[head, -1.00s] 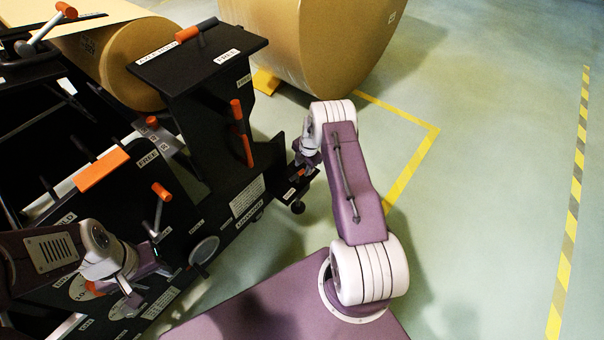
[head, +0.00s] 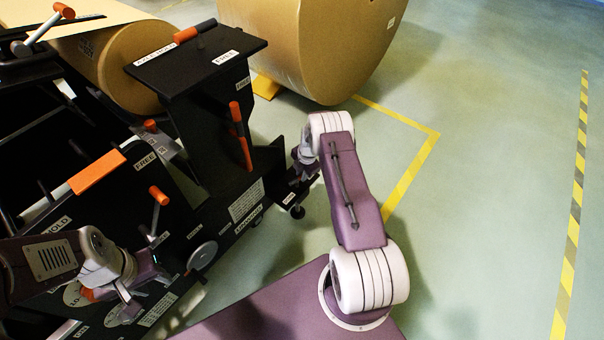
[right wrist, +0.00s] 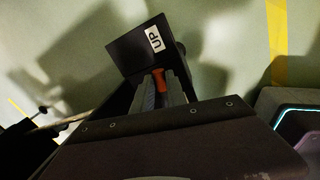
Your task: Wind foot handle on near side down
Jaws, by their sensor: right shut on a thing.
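The foot handle is an orange grip (right wrist: 159,80) in the right wrist view, in front of a black plate marked UP (right wrist: 148,42). My right gripper (right wrist: 161,92) is shut on this handle, with a finger on either side of it. In the head view my right gripper (head: 303,160) is at the near right corner of the black machine (head: 232,178), low by a foot. The handle itself is hidden there. My left gripper (head: 140,287) is beside the machine's near panel at the lower left. Its fingertips are too unclear to judge.
Orange-tipped levers (head: 159,196) and a long orange grip (head: 97,171) stick out of the machine near my left arm. A large kraft roll (head: 340,45) stands behind. Yellow tape (head: 410,175) marks the floor. The floor at right is clear.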

